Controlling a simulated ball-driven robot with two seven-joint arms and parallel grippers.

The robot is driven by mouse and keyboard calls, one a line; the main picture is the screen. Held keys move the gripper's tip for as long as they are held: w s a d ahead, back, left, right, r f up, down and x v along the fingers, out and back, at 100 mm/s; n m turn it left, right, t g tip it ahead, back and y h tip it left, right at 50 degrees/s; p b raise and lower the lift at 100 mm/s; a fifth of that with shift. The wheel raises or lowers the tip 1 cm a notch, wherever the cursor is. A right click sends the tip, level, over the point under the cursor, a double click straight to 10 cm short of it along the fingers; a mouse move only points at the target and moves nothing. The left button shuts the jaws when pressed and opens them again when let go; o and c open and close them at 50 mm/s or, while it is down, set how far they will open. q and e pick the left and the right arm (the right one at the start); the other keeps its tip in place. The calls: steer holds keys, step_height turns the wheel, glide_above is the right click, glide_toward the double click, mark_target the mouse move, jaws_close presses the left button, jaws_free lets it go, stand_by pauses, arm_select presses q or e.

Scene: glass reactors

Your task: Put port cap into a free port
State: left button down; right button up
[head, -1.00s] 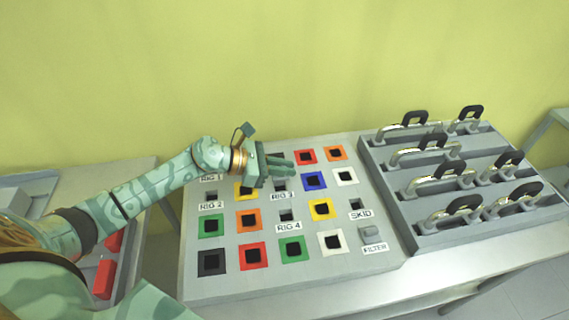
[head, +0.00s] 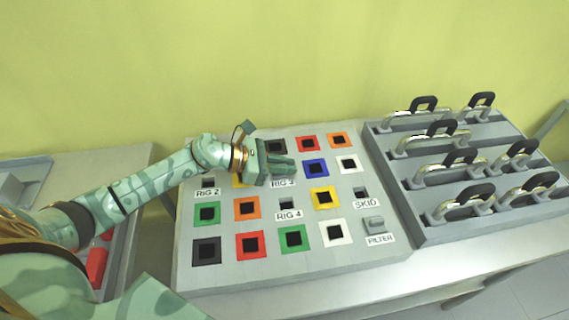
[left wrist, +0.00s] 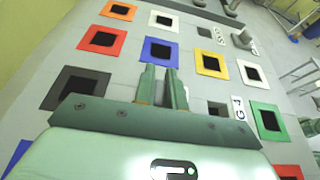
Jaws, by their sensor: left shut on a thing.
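A sloping grey panel (head: 220,276) holds colour-framed square holes and small grey ports. My left gripper (head: 290,167) is over its upper middle, just above the RIG 3 label (head: 283,183). The left wrist view also shows the gripper (left wrist: 162,85), with its fingers pointing at the panel. It is shut on the port cap, which is mostly hidden between the fingers. The RIG 3 port is hidden behind the hand. The RIG 2 port (head: 209,182), RIG 4 port (head: 287,204) and SKID port (head: 361,192) look dark and empty. A grey block (head: 374,223) fills the FILTER port.
A grey rack (head: 405,214) with several black-handled metal pieces stands right of the panel. A grey tray with a red block (head: 96,266) is at the lower left, partly behind my arm. A yellow-green wall (head: 300,60) rises behind. The panel's front is clear.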

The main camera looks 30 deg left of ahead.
arm_select(q)
steer(key=shift+f+b, duration=0.25)
steer(key=shift+b, duration=0.05)
arm_select(e)
steer(key=shift+a+f, duration=0.15)
steer(key=shift+f, duration=0.1)
arm_select(q)
steer(key=c, duration=1.4)
jaws_free()
steer(key=shift+o, duration=0.2)
